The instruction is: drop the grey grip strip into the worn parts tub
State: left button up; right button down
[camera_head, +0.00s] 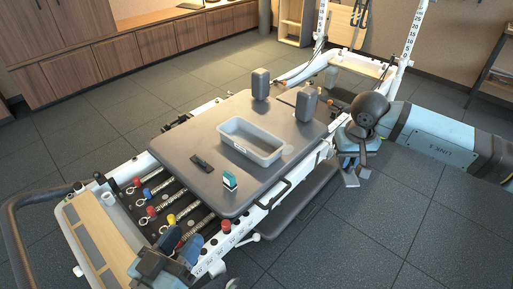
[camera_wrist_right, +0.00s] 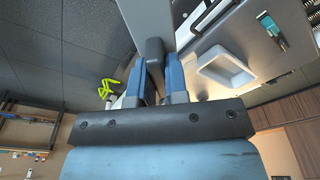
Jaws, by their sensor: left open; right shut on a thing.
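The worn parts tub, a grey open tub (camera_head: 236,146), stands on the dark reformer carriage and looks empty. It also shows in the right wrist view (camera_wrist_right: 222,72). My right gripper (camera_head: 354,178) is off the carriage's right side, apart from the tub. In the wrist view its blue fingers (camera_wrist_right: 153,75) are shut on a dark grey piece (camera_wrist_right: 153,52), which I take to be the grey grip strip; the fingers hide part of it. My left gripper (camera_head: 178,245) is open, low at the front near the springs.
Two grey shoulder rests (camera_head: 261,84) (camera_head: 306,104) stand behind and right of the tub. A flat black piece (camera_head: 202,162) and a small teal box (camera_head: 230,181) lie in front. A black side handle (camera_head: 273,194) edges the carriage. Floor at right is clear.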

aim_at(255, 145)
jog(key=l+u, duration=0.2)
jog(key=l, duration=0.25)
jog(key=k+l+u, duration=0.15)
jog(key=l, duration=0.25)
jog(key=i+l+u, duration=0.1)
jog(key=l+u, duration=0.15)
jog(key=l, duration=0.2)
jog(key=l+u, duration=0.25)
jog(key=l, duration=0.15)
jog(key=i+l+u, duration=0.65)
jog(key=l, duration=0.15)
jog(key=i+l+u, duration=0.15)
jog(key=i, duration=0.15)
